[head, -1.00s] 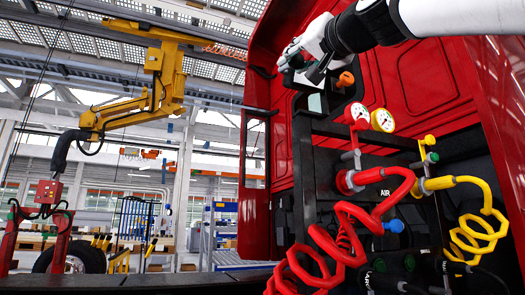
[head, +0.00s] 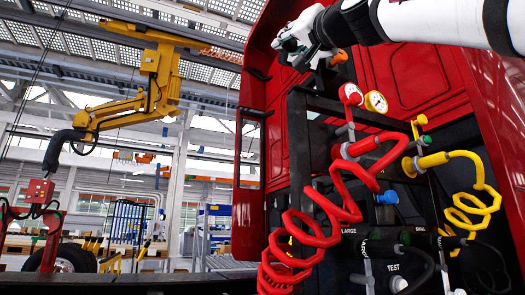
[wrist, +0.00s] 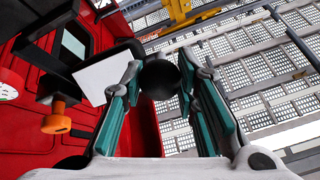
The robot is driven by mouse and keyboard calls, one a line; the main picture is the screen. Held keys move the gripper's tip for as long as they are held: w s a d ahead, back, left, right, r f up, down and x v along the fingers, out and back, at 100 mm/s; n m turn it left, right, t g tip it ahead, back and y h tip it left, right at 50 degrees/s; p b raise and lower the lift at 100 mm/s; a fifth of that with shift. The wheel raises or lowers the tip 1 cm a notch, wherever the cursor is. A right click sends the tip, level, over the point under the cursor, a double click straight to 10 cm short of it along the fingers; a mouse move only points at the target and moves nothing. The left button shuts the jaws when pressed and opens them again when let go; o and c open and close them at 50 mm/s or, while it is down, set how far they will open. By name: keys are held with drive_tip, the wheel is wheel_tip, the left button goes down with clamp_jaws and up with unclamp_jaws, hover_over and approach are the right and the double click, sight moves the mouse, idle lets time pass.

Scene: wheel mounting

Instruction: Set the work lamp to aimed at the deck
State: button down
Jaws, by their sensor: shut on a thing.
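My gripper (head: 287,50) is at the top of the dark rack in front of the red cab. In the wrist view, the teal-lined fingers of my gripper (wrist: 160,85) are closed around a round black knob (wrist: 160,78). The work lamp appears to be the dark housing with a pale flat face (wrist: 103,78), just left of the fingers in the wrist view. The knob seems to belong to it, but the joint is hidden. In the head view my gripper mostly covers the lamp, so its aim is hard to tell.
An orange knob (wrist: 57,118) sits close left of the fingers in the wrist view. Below are two gauges (head: 375,102), a red coiled hose (head: 330,210) and a yellow hose (head: 475,195). A yellow hoist arm (head: 150,85) stands away at the left.

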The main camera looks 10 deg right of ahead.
drive_tip(key=shift+w+f, duration=0.35)
drive_tip(key=c, duration=1.2)
unclamp_jaws()
drive_tip(key=shift+s+r, duration=0.1)
drive_tip(key=shift+r, duration=0.05)
drive_tip(key=shift+s, duration=0.1)
drive_tip(key=shift+s+d, duration=0.1)
drive_tip(key=shift+s, duration=0.15)
drive_tip(key=v, duration=1.1)
drive_tip(key=shift+s+f, duration=0.1)
drive_tip(key=shift+f, duration=0.1)
